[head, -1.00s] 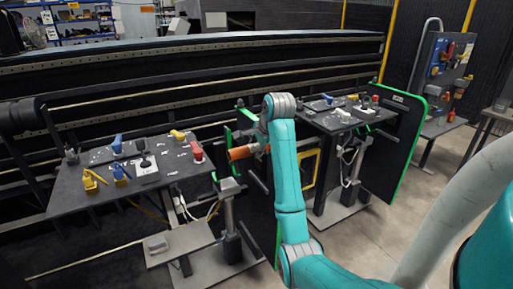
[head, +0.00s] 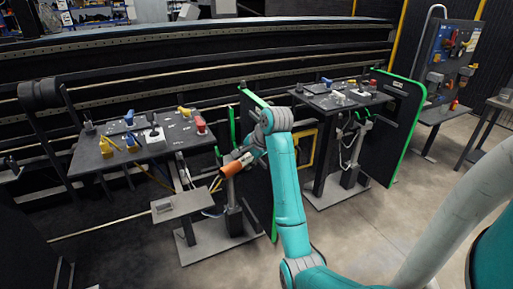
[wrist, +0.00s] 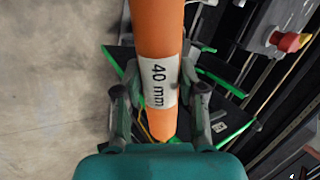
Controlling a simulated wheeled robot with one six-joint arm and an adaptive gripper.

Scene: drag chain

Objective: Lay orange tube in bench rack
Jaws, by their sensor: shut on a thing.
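The orange tube (head: 236,167) is held in the air by my gripper (head: 251,151), right of the left black bench. It tilts down toward the lower left in the head view. In the wrist view the tube (wrist: 158,28) runs from the top edge down between the fingers of my gripper (wrist: 161,108), with a white "40 mm" label facing the camera. The fingers are closed on both sides of it. I cannot tell for sure which fixture is the bench rack; green-edged black panels (head: 258,165) stand just behind the gripper.
The left bench (head: 95,160) carries yellow, blue and red handles. A small grey shelf (head: 182,205) sits low in front. A second bench (head: 325,102) and a large green-edged panel (head: 395,125) stand to the right. The concrete floor in front is clear.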

